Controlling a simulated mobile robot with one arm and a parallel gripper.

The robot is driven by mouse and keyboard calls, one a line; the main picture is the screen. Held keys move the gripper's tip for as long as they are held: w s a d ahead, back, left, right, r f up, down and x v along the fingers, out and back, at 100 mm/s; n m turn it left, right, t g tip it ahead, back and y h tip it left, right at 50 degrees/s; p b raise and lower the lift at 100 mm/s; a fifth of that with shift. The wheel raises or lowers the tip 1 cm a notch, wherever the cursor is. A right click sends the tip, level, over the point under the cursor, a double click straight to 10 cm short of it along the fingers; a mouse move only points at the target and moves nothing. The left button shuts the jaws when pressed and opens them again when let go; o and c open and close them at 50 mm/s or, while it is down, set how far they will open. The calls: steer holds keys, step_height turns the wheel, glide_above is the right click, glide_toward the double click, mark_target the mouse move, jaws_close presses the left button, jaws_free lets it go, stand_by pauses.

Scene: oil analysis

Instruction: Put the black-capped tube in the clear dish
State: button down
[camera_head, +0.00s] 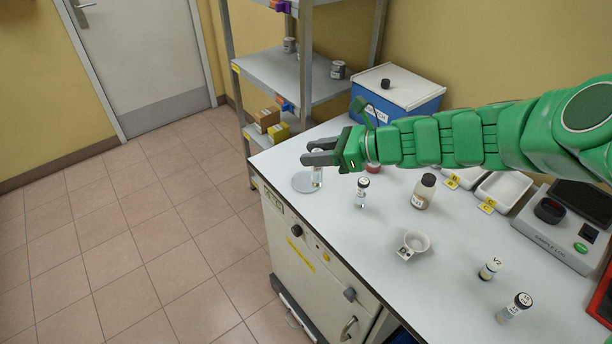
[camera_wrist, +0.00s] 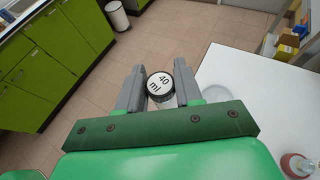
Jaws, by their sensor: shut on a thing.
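My gripper (camera_head: 313,151) is shut on a small clear tube (camera_head: 317,176), held upright below the fingers. In the wrist view, between the fingertips (camera_wrist: 160,78), its black-rimmed cap (camera_wrist: 160,84) has a white top reading "40 ml". The clear dish (camera_head: 301,183) is a shallow round on the bench's far left corner. In the head view the tube overlaps the dish's right part; whether it touches is unclear. In the wrist view the dish (camera_wrist: 218,83) lies to the right of the tube.
A blue box (camera_head: 407,103) is behind. The bench's left edge drops to the tiled floor (camera_head: 150,240).

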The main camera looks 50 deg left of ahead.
steer(key=shift+w+a+f, duration=1.1)
steer(key=shift+a+f, duration=0.95)
steer(key=shift+f, duration=0.1)
steer(key=shift+w+a+f, duration=1.1)
steer(key=shift+a+f, duration=0.9)
steer(key=shift+f, duration=0.15)
steer(key=shift+w+a+f, duration=1.1)
steer(key=shift+a+f, duration=0.95)
steer(key=shift+f, duration=0.1)
steer(key=shift+f, duration=0.1)
steer(key=c, duration=0.8)
jaws_free()
steer(key=shift+o, duration=0.2)
steer(key=v, duration=1.2)
